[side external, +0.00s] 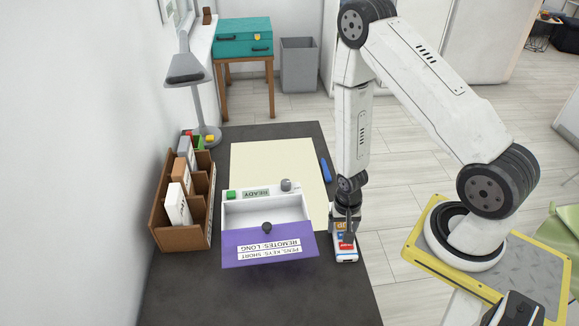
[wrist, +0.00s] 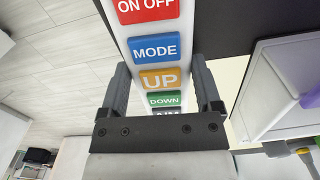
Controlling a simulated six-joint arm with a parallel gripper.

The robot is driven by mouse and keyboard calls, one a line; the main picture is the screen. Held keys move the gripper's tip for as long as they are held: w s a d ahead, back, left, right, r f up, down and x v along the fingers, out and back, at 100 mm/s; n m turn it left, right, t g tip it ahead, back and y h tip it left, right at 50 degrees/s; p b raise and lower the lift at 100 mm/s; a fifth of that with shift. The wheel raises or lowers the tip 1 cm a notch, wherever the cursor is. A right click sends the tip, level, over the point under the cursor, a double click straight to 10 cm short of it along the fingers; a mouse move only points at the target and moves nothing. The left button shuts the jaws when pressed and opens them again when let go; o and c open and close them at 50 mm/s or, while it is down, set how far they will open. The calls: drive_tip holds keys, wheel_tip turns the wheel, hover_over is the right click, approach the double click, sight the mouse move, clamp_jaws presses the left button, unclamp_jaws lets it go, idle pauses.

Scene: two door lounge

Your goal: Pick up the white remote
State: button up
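A long white remote (wrist: 154,47) with large coloured buttons fills the middle of the wrist view. Its buttons read ON OFF, MODE, UP and DOWN; a lower one is partly hidden by my gripper. In the side view the remote (side external: 345,256) is at the dark table's right edge, directly below my arm. My gripper (wrist: 161,75) points down at it, one finger along each long side. The gaps between fingers and remote look very small; I cannot tell whether they touch. Whether the remote rests on the table is also unclear.
Left of my gripper is a white tray (side external: 265,208) with a purple labelled front (side external: 262,248). A brown organizer (side external: 180,238) holds several boxes by the wall. A cream mat (side external: 275,160), blue pen (side external: 326,171) and grey lamp (side external: 188,70) are farther back. Open floor lies right.

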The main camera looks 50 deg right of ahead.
sight(343, 226)
drive_tip(key=shift+c, duration=1.4)
drive_tip(key=shift+r, duration=0.2)
wheel_tip(343, 226, up, 10)
drive_tip(key=shift+f, duration=0.2)
